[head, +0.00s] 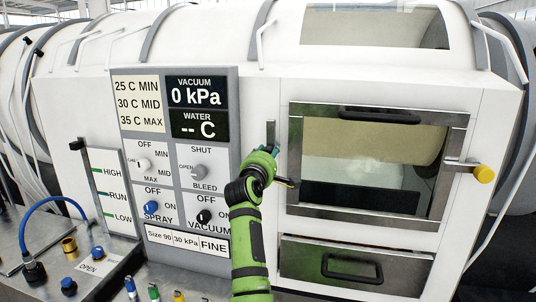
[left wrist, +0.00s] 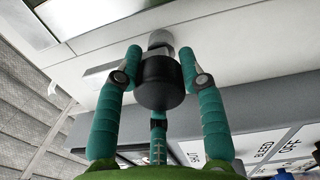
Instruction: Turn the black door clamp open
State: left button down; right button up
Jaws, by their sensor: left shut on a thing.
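My left gripper (head: 274,150) reaches up to the left side of the oven-like door (head: 295,150). In the head view the gripper and forearm hide the knob. A dark grey upright bar (head: 270,133) shows just above the fingers; I cannot tell whether it is part of the clamp. The door looks shut. My right gripper is not in view.
A yellow-knobbed clamp (head: 484,174) sits at the door's right edge, its metal arm reaching onto the frame. A drawer (head: 400,272) lies below the door. The control panel (head: 180,110) with several knobs is left of my arm. A blue hose (head: 55,200) curves at the far left.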

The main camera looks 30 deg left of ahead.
pick_arm(q)
jog(key=shift+d+f, duration=0.15)
jog(key=c, duration=0.9)
grip_release()
jog(key=shift+o, duration=0.8)
jog(key=shift+w, duration=0.15)
jog(key=shift+s, duration=0.4)
jog(key=v, duration=0.6)
jog(key=shift+s+d, duration=0.25)
jog(key=shift+s, duration=0.1)
